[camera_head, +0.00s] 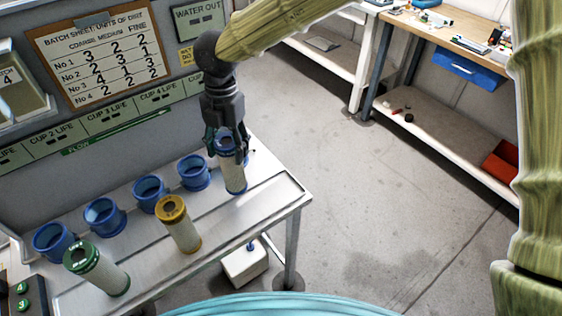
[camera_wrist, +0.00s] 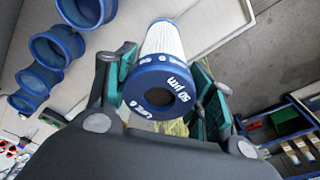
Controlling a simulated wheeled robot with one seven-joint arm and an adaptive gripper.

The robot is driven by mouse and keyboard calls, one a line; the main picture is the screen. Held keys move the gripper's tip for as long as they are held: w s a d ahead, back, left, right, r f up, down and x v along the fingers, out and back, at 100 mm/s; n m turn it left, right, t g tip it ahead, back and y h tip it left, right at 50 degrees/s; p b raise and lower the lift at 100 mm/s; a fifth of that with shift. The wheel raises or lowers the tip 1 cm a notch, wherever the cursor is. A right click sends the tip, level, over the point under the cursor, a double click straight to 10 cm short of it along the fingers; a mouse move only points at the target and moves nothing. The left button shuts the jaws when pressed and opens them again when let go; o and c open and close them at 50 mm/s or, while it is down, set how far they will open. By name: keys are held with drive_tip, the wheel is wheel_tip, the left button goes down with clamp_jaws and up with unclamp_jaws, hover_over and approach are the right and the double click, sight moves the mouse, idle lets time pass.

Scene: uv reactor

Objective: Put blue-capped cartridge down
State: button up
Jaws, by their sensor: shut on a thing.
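The blue-capped cartridge (camera_head: 234,181) has a pale pleated body and stands about upright over the right end of the bench (camera_head: 270,196). My gripper (camera_head: 227,150) comes from above and is shut on it near the cap. In the wrist view, the cartridge's blue ring cap (camera_wrist: 160,88) with white lettering sits between the two green-padded fingers. I cannot tell whether its lower end touches the bench. A yellow-capped cartridge (camera_head: 181,228) and a green-capped cartridge (camera_head: 98,271) stand on the bench to the left.
Several blue ring cups (camera_head: 193,172) line the back of the bench, below a panel with a batch sheet (camera_head: 100,50). A white box with a blue knob (camera_head: 245,264) is under the bench. The bench front between the yellow-capped cartridge and my gripper is clear.

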drive_tip(key=w+d+f+p, duration=0.1)
drive_tip(key=d+f+p, duration=0.1)
drive_tip(key=d, duration=0.4)
drive_tip(key=w+d+f+p, duration=0.1)
drive_tip(key=d+f+p, duration=0.1)
drive_tip(key=d, duration=0.4)
drive_tip(key=shift+d+f+p, duration=0.2)
drive_tip(key=shift+f+p, duration=0.2)
drive_tip(key=shift+p, duration=0.15)
drive_tip(key=o, duration=1.3)
drive_tip(key=shift+w+f, duration=0.15)
drive_tip(key=shift+o, duration=0.4)
wheel_tip(320, 180, up, 12)
drive_tip(key=w+b, duration=0.1)
drive_tip(key=b, duration=0.1)
drive_tip(key=shift+w+d+b, duration=0.15)
drive_tip(key=shift+b, duration=0.2)
